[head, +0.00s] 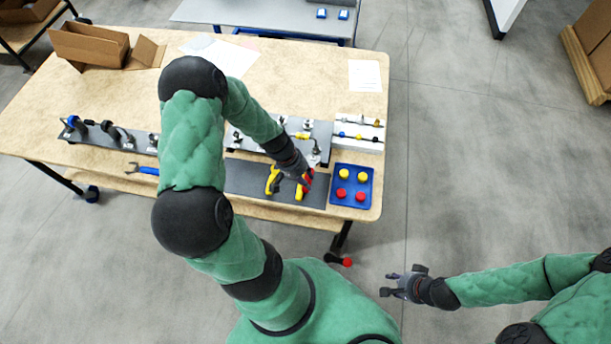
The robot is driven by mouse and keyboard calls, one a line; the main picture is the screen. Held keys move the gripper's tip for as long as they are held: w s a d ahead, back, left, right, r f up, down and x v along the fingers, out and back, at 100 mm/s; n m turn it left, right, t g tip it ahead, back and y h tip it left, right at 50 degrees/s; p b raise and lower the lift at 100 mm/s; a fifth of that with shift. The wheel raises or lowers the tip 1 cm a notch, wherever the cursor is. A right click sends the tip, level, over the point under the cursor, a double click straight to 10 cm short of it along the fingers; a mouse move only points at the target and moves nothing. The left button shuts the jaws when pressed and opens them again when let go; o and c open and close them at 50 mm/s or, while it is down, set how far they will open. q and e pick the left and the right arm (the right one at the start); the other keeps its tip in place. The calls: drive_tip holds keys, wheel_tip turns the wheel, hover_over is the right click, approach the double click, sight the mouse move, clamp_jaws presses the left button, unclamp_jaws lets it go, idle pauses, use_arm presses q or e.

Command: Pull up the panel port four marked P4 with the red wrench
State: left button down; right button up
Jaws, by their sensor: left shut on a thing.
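My left arm reaches across the table, and its gripper (302,178) is shut on a red tool (307,180) that looks like the red wrench, mostly hidden by the gripper. It is above the right part of the dark grey mat, at the panel's front edge. The grey panel (322,131) behind it carries several metal and yellow fittings. The P4 marking cannot be read, and my arm hides part of the panel. My right gripper (402,284) is open and empty over the floor, right of the table's front corner.
Yellow-handled tools (272,181) lie close beside the left gripper. A blue tray (337,199) with yellow and red caps stands to the right, with a white rack (345,145) behind it. A blue-handled wrench (147,171) lies left; an open cardboard box (90,47) stands at the back.

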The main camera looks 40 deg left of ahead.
use_arm(q)
drive_tip(key=shift+r, duration=0.1)
wheel_tip(320, 180, up, 9)
drive_tip(key=s+d+p, duration=0.1)
drive_tip(key=s+p, duration=0.1)
drive_tip(key=p, duration=0.4)
drive_tip(key=shift+s+d, duration=0.2)
drive_tip(key=shift+s, duration=0.1)
idle(0.3)
